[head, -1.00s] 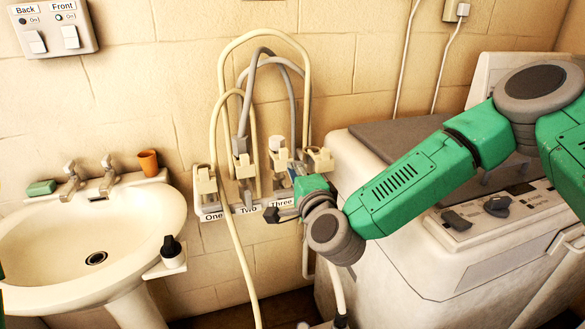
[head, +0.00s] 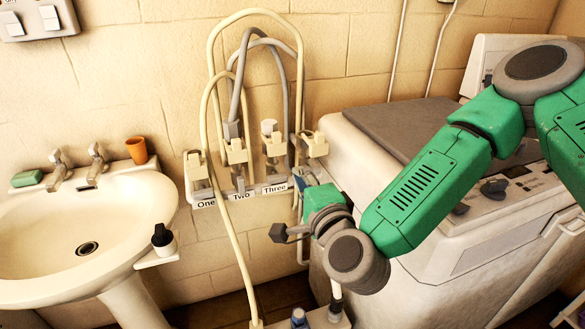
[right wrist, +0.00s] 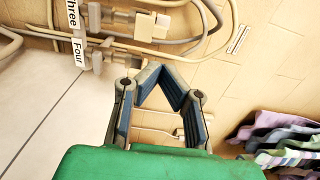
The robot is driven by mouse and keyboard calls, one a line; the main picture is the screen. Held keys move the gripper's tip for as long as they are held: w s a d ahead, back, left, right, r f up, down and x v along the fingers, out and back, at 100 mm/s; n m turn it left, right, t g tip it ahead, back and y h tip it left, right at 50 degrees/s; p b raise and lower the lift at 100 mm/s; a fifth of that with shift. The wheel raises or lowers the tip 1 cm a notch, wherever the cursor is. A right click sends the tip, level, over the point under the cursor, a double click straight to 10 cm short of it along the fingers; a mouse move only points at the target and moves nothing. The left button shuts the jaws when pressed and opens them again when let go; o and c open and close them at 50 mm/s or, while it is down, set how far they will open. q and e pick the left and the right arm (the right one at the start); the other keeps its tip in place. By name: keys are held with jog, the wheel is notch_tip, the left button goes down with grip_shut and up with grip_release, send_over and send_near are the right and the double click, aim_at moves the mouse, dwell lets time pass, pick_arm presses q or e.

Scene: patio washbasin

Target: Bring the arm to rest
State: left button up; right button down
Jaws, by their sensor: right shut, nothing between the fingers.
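My right arm comes in from the right in the head view, bent, with its right gripper (head: 287,212) in front of the wall and beside the washing machine (head: 420,235). The gripper is just below and right of the tap board labelled One, Two and Three (head: 239,194). In the right wrist view the right gripper (right wrist: 162,78) shows blue-padded fingers angled together, with nothing held between them. The label Four (right wrist: 78,52) shows beyond it at upper left. My left gripper is in neither view.
Cream and grey hoses (head: 212,110) loop above the tap board, and one hangs to the floor. A washbasin (head: 150,205) with an orange cup (head: 136,150) and green soap (head: 26,178) stands at left. Striped cloths (right wrist: 282,140) lie at right in the wrist view.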

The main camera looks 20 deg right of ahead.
jog(key=s+a+f+n+g+y+b, duration=0.15)
jog(key=s+f+n+g, duration=0.45)
jog(key=f, duration=0.6)
jog(key=s+a+f+n+g+y+b, duration=0.1)
jog(key=s+f+n+g+y, duration=0.15)
jog(key=s+f+n, duration=0.6)
jog(key=s+d+f+n+g+h+b, duration=0.1)
jog(key=s+d+f+n+g+h, duration=0.2)
jog(key=s+d+f+g, duration=0.6)
jog(key=s+d+f+h, duration=0.1)
jog(key=s+d+f, duration=0.3)
jog(key=s, duration=0.3)
jog(key=shift+s+d+f+n+h, duration=0.3)
jog(key=shift+s+d+f+n, duration=0.05)
jog(key=shift+s+f, duration=0.1)
